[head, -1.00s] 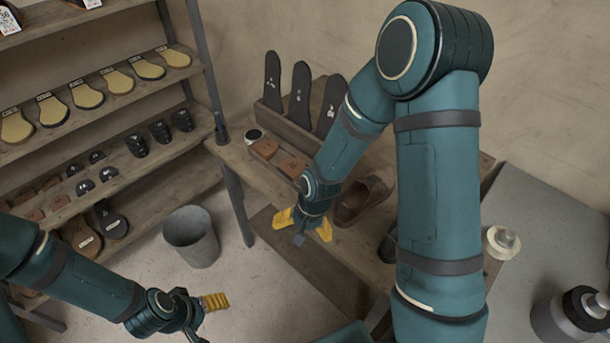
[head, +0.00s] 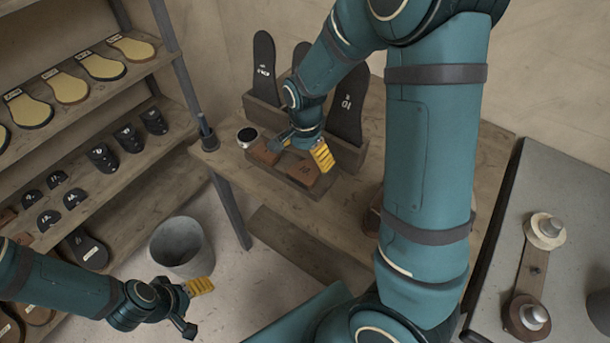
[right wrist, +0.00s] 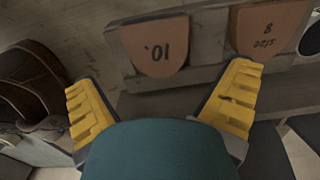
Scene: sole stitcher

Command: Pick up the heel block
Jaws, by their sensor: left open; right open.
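Brown heel blocks sit in a low wooden tray on the bench. One, marked "10", is at the tray's right (head: 302,172) and also shows in the right wrist view (right wrist: 158,52). My right gripper (head: 304,150) is open and empty over the tray and partly covers the blocks. In the right wrist view its yellow fingers are spread, with the "10" block ahead between them. My left gripper (head: 196,307) is open and empty, low at the left, away from the bench.
Tall dark soles (head: 348,105) stand in a rack behind the tray. A small round container (head: 247,137) is at the bench's left end. A brown shoe (right wrist: 32,85) is beside the gripper. A grey bin (head: 183,246) stands on the floor. Shelves (head: 100,185) fill the left.

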